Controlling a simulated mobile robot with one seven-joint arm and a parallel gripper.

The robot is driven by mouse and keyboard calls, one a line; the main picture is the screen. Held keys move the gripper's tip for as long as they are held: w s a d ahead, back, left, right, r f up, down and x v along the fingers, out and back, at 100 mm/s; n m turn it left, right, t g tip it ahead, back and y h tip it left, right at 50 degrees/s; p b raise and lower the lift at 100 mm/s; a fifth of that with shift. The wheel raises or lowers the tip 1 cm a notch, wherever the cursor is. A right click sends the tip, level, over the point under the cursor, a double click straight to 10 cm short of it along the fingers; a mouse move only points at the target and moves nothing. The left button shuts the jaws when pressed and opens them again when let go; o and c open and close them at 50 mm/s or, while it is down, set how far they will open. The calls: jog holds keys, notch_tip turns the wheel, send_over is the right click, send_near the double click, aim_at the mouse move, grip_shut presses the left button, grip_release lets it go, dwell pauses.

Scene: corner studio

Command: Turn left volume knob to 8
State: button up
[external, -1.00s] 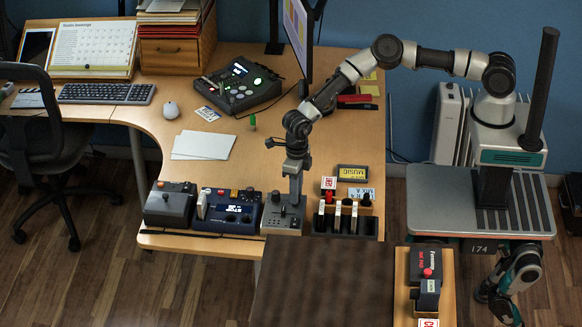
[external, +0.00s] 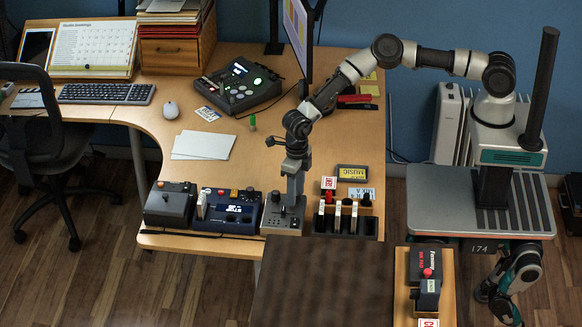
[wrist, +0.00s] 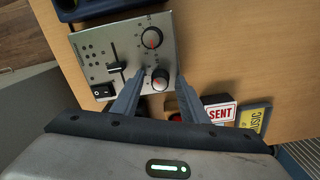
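The lower knob (wrist: 160,78) appears between my fingertips. My gripper (wrist: 159,75) is open, with a finger on either side of that knob in the picture; contact cannot be told. In the external view my gripper (external: 292,200) is over the panel. Knob labels are unreadable.
The panel also carries a slider (wrist: 117,68) and a rocker switch (wrist: 103,91). A blue unit (external: 232,218) stands left of the panel. A block of switches (external: 343,222) and a SENT sign (wrist: 220,112) are close on the right.

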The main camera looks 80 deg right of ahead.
notch_tip(320, 180, up, 17)
jog(key=shift+d+r, duration=0.2)
jog(key=shift+d, duration=0.05)
dwell(0.4)
